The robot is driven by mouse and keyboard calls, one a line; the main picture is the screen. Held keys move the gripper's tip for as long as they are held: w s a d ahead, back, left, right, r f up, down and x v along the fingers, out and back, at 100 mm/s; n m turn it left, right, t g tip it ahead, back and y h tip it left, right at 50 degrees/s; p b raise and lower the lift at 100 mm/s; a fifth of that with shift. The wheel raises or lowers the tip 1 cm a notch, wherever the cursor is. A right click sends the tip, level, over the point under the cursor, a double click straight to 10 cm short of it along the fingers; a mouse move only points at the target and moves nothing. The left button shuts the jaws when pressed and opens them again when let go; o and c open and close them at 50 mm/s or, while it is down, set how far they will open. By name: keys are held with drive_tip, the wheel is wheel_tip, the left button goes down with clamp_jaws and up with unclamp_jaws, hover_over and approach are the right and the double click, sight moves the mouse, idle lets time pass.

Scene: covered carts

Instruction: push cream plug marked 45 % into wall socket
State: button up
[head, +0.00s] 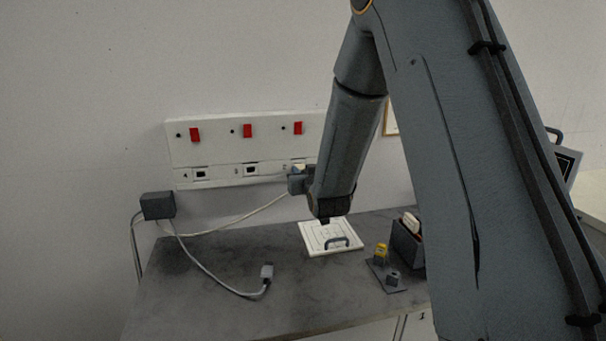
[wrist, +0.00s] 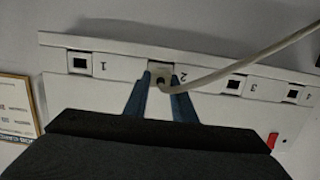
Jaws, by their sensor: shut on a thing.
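The cream plug (wrist: 160,71) is held between the blue fingers of my gripper (wrist: 161,82) in the wrist view. It is in front of the wall socket marked 2 on the white socket panel (wrist: 210,70) and covers its opening. I cannot tell how far in it sits, and its marking is not readable. Its pale cable (wrist: 245,58) runs off to the upper right. In the head view my gripper (head: 298,176) is at the right part of the socket panel (head: 220,155), and my arm hides the panel's right end.
A dark box (head: 158,206) on the wall feeds the cables. Another pale plug (head: 267,272) lies on the grey cart top (head: 210,290). A white handled panel (head: 320,240), a yellow item (head: 381,252) and a dark holder (head: 406,245) stand right. Red switches (head: 247,131) line the panel.

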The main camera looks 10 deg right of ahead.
drive_tip(key=shift+w, duration=0.45)
drive_tip(key=o, duration=1.1)
drive_tip(key=shift+o, duration=0.2)
drive_tip(key=s+r+b, duration=0.1)
drive_tip(key=s+b, duration=0.1)
drive_tip(key=s, duration=0.5)
drive_tip(key=shift+s+b, duration=0.35)
drive_tip(key=s+f+g, duration=0.8)
drive_tip(key=s+f, duration=0.3)
drive_tip(key=s, duration=0.3)
drive_tip(key=s+f+g, duration=0.1)
drive_tip(key=s+g, duration=0.2)
drive_tip(key=s, duration=0.5)
drive_tip(key=s+f+g, duration=0.2)
drive_tip(key=s+g, duration=0.2)
drive_tip(key=s, duration=0.5)
drive_tip(key=shift+f, duration=0.25)
